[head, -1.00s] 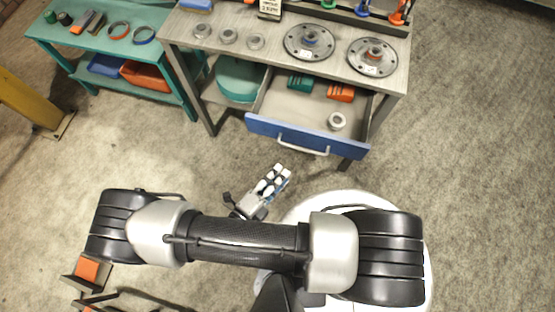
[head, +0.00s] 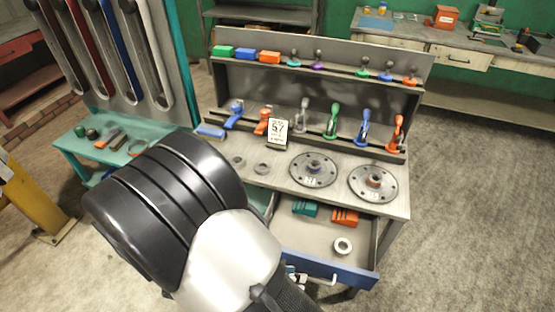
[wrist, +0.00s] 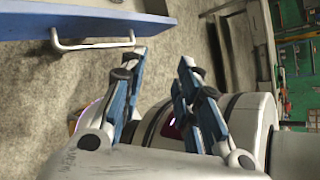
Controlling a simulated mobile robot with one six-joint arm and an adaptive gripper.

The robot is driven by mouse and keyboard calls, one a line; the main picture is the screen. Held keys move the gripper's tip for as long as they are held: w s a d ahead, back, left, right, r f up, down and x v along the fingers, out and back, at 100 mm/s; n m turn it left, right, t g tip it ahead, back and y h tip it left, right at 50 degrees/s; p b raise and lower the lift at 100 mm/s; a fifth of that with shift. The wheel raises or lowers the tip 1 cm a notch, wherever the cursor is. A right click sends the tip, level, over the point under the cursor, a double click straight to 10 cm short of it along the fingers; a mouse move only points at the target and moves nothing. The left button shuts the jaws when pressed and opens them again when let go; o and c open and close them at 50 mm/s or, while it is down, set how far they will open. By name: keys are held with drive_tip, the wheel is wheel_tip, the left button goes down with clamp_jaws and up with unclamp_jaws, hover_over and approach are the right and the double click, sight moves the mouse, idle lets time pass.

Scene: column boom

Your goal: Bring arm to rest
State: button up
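My arm fills the lower left of the head view, with a large black joint in front of the workbench. My gripper (wrist: 160,95) shows in the wrist view with its two blue-padded fingers apart and nothing between them. In the head view, only a small part of it shows behind the arm, by the drawer's front. The open drawer's blue front (head: 335,271) and its handle are close to it. In the wrist view, the drawer front (wrist: 85,22) and its white handle (wrist: 93,42) lie beyond the left finger. My white base shows behind the fingers.
The drawer holds green and orange blocks and a metal ring (head: 342,246). The grey workbench (head: 277,178) carries two flanged discs (head: 313,169) and clamps. A teal table (head: 75,150) and a yellow post (head: 30,195) stand left. Floor at right is clear.

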drive_tip(key=s+d+r+m+y, duration=0.1)
drive_tip(key=d+r+m+y, duration=0.2)
drive_tip(key=r+m, duration=0.5)
drive_tip(key=s+d+r+m+t+y, duration=0.1)
drive_tip(key=d+r+m+y, duration=0.3)
drive_tip(key=r+m, duration=0.4)
drive_tip(key=s+d+r+m+t+y, duration=0.1)
drive_tip(key=s+d+r+m+y, duration=0.2)
drive_tip(key=r+m, duration=0.5)
drive_tip(key=d+m+y, duration=0.1)
drive_tip(key=m, duration=0.4)
drive_tip(key=shift+d, duration=0.3)
